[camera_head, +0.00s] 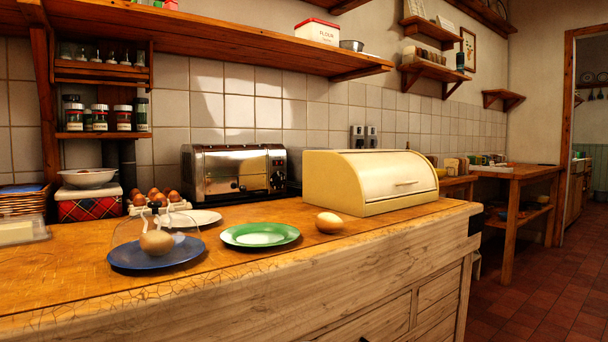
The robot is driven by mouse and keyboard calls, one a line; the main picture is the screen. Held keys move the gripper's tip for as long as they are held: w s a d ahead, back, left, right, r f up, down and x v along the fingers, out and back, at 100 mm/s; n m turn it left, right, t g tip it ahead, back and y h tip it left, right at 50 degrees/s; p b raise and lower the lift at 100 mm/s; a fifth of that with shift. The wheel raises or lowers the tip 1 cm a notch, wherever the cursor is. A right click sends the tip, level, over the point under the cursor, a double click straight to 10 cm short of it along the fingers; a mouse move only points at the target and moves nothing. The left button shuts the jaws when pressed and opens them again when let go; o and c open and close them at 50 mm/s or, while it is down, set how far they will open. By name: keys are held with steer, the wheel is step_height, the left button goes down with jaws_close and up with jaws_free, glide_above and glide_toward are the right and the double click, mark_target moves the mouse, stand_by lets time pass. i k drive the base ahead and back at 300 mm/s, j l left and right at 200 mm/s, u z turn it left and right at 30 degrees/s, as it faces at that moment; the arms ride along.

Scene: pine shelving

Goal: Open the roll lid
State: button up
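The roll lid (385,172) is the cream curved front of a bread box (322,184) near the right end of the wooden counter. The lid looks closed, with a small handle (405,183) low on its front. The inside of the box is hidden. My gripper is not in this view.
A brown egg (329,222) lies on the counter left of the box. The wooden shelf (230,33) overhangs the counter.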

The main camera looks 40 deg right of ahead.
mark_target(384, 175)
steer(key=z, duration=1.75)
